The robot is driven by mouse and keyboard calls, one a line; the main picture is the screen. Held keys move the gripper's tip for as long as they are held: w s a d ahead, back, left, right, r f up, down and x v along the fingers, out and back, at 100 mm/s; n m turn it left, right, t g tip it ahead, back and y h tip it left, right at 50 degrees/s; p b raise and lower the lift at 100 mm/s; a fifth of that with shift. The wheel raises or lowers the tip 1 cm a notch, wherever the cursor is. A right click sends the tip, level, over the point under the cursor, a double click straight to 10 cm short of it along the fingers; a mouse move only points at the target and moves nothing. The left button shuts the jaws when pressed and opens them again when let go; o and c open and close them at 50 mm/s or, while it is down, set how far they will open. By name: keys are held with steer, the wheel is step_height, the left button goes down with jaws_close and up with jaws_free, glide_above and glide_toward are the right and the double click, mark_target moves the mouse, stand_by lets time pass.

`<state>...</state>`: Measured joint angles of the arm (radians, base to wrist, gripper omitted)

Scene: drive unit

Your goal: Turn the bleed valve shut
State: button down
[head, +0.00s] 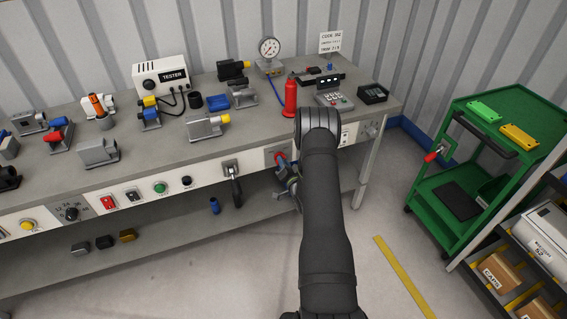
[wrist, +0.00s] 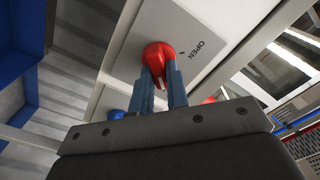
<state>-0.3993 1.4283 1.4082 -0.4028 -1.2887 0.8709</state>
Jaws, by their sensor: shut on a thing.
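The bleed valve is a red knob (wrist: 158,52) on a light panel on the bench front, with the word OPEN printed beside it in the wrist view. A small mark on the panel lies near the lettering. In the head view the red knob (head: 280,157) shows only in part, just left of my arm. My gripper (wrist: 163,84) has its two blue-grey fingers closed on the knob's raised grip, one on each side. The same gripper shows small at the bench front in the head view (head: 284,170).
A black lever handle (head: 235,183) sticks out from the bench front left of the valve. A red cylinder (head: 290,98) and a gauge (head: 269,48) stand on the bench top above. A green cart (head: 487,138) stands to the right, with open floor between.

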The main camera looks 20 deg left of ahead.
stand_by(0.5)
steer(key=c, duration=1.4)
jaws_free()
steer(key=v, duration=1.7)
steer(key=shift+r, duration=0.1)
steer(key=x, duration=1.7)
